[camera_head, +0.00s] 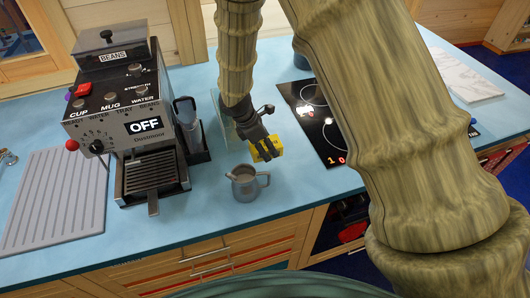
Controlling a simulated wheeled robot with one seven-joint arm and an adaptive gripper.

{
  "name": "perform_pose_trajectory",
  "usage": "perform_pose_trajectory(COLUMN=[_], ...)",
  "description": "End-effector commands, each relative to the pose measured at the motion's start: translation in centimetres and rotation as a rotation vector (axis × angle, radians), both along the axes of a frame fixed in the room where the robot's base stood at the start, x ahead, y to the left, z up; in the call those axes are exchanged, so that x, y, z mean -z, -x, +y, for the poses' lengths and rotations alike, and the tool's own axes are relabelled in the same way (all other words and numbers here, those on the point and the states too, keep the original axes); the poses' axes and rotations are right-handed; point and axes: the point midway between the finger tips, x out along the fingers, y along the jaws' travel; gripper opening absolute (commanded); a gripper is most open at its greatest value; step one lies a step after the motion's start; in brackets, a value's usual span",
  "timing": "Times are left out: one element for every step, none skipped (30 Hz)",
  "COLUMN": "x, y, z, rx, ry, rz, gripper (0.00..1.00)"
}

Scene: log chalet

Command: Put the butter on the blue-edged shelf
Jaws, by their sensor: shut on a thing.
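My gripper (265,154) is shut on a small yellow block, the butter (278,144), over the pale blue counter, behind and a little right of a grey metal jug. The gripper points down and hides part of the block. I cannot tell whether the butter touches the counter. A clear, greenish-edged object (217,103) stands behind my arm, mostly hidden; I cannot tell what it is. No blue-edged shelf can be clearly made out.
The jug (246,184) stands close in front of my gripper. A coffee machine (121,128) and a grey ribbed mat (53,205) are at the left. A black hob (319,128) lies to the right. The counter (310,185) is clear right of the jug.

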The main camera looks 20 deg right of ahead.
Motion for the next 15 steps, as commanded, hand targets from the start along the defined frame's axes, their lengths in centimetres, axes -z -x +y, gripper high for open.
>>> perform_pose_trajectory(x=[0.1,0.2,0.3,0.5,0.7,1.0,1.3,1.6,2.1,2.4,2.7,3.1,3.4,3.7,3.9], y=[0.0,0.0,-0.1,-0.1,-0.1,0.0,0.0,0.0,0.0,0.0,-0.1,-0.1,-0.1,-0.1,-0.1], z=[0.0,0.0,0.1,0.1,0.1,0.2,0.2,0.2,0.2,0.2,0.2,0.2,0.2,0.2,0.2], rx=[-0.001,-0.001,-0.001,-0.002,-0.003,-0.004,-0.005,-0.005,-0.005,-0.004,-0.004,-0.004,-0.004,-0.004,-0.004], ry=[0.000,0.000,0.000,0.000,0.000,0.000,0.000,0.000,0.001,0.001,0.001,0.000,0.000,0.000,0.000], rz=[-0.001,-0.001,-0.001,0.000,0.000,0.001,0.001,0.001,0.001,0.001,0.001,0.000,0.001,0.001,0.001], gripper=[0.26,0.26,0.26,0.26,0.26,0.26,0.26,0.26,0.26,0.26,0.26,0.26,0.26,0.26,0.26])
